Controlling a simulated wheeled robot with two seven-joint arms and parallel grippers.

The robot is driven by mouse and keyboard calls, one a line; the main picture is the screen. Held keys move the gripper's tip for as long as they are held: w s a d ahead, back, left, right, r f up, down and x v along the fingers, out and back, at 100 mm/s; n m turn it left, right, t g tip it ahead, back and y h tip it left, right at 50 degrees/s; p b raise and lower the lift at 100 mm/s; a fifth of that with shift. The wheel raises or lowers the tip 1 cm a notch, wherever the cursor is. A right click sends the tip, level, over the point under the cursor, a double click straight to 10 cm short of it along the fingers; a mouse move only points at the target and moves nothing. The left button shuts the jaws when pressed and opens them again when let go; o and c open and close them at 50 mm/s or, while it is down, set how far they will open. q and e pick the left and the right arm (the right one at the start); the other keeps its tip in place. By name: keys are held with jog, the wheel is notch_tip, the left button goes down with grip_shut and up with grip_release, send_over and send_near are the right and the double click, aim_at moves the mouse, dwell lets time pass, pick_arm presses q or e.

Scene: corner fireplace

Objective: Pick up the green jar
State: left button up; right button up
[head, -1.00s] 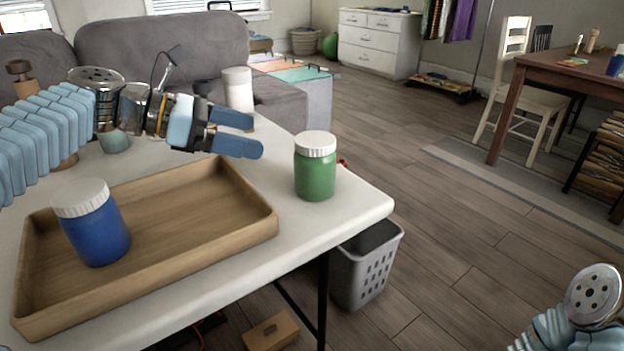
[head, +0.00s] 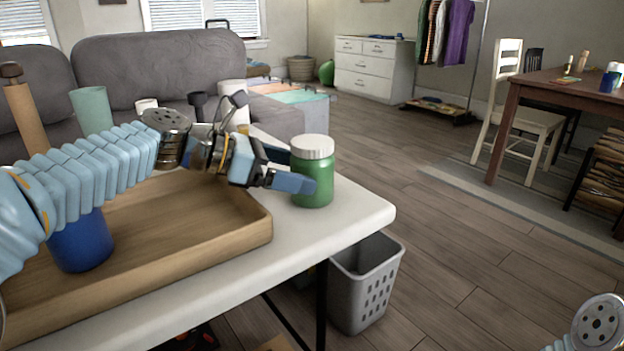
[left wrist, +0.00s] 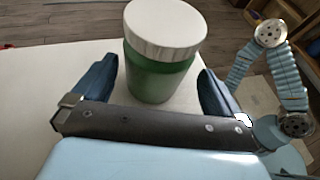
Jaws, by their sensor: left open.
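The green jar (head: 313,180) with a white ribbed lid stands upright on the white table, near its right corner. My left gripper (head: 303,170) is open at the jar, low beside its body. In the left wrist view the jar (left wrist: 158,80) stands between the two blue fingers (left wrist: 155,88) of the open gripper. Gaps show on both sides, so the fingers do not appear to press on it. My right arm's end shows at the lower right of the head view; its fingers are out of sight.
A wooden tray (head: 225,242) holds a blue jar (head: 82,243), partly hidden behind my left arm. A white canister (head: 234,95), cups and a wooden grinder (head: 28,120) stand at the back of the table. A grey basket (head: 362,290) is on the floor beside the table.

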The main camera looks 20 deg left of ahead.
aim_at(312, 172)
pick_arm(q)
jog(key=x, duration=0.4)
jog(key=shift+w, duration=0.3)
jog(key=c, duration=0.9)
jog(key=shift+c, duration=0.8)
